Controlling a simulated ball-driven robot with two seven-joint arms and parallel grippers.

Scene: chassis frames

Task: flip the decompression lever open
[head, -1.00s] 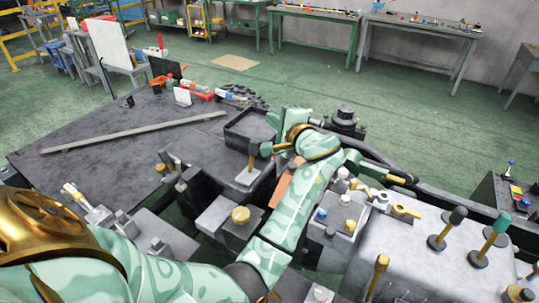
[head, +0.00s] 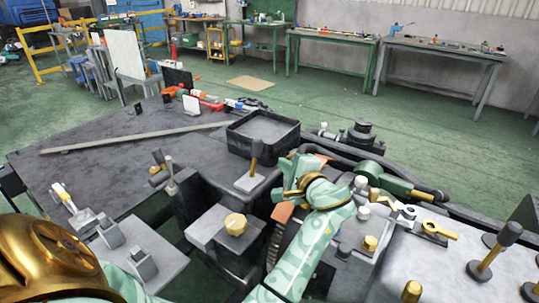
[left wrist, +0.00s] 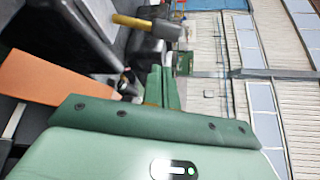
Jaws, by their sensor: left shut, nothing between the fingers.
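I cannot tell for certain which part is the decompression lever. One candidate is an upright lever with a dark grip and gold stem (head: 256,150) on a grey block beside the black tray; a similar lever shows in the left wrist view (left wrist: 165,29). Another is a lying lever with a gold handle (head: 438,230) on the engine at right. My left gripper (head: 284,190) is shut and empty, just right of and nearer than the upright lever, apparently apart from it. Its green fingers show in the left wrist view (left wrist: 154,88). My right gripper is out of view.
A black tray (head: 290,140) lies behind the upright lever. A gold knob on a grey block (head: 235,224) stands in front. White-topped and gold caps (head: 370,243) crowd the engine right of my gripper. An orange part (head: 283,211) lies close beneath it. Tall knobbed levers (head: 495,250) stand at far right.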

